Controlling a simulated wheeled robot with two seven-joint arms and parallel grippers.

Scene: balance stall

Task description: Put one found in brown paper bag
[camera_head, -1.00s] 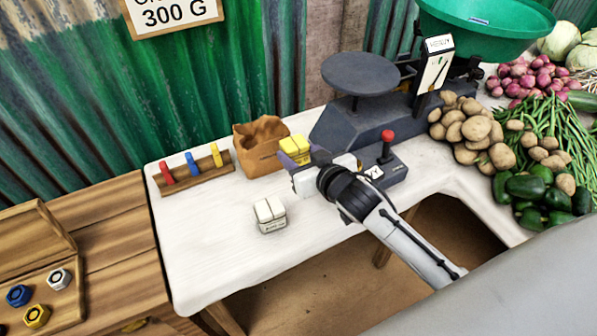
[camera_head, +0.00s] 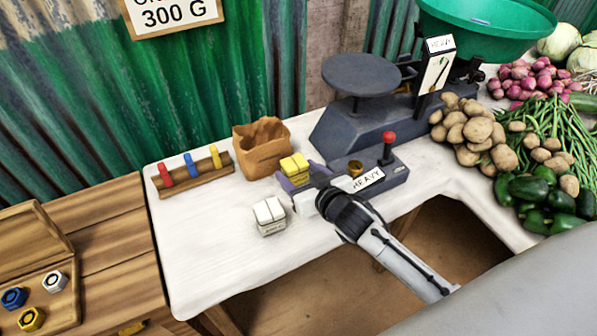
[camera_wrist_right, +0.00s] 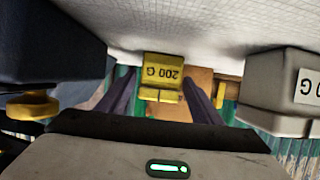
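A yellow block (camera_head: 294,164), marked 200 G in the right wrist view (camera_wrist_right: 162,72), sits between the purple fingers of my right gripper (camera_head: 300,178). The fingers flank it closely and appear shut on it; its contact with the table is hard to tell. The gripper is also in the right wrist view (camera_wrist_right: 162,95). The open brown paper bag (camera_head: 262,150) stands just behind and left of the block; part of it shows in the wrist view (camera_wrist_right: 197,82). A white block (camera_head: 269,215) stands on the table, left of the gripper. My left gripper is out of view.
A dark scale (camera_head: 362,76) stands behind right. A control box (camera_head: 392,178) with a red-knobbed lever and HEAVY card is right of the gripper. A rack (camera_head: 193,176) of coloured pegs is left. Vegetables (camera_head: 470,125) crowd the right. The front-left tabletop (camera_head: 205,260) is clear.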

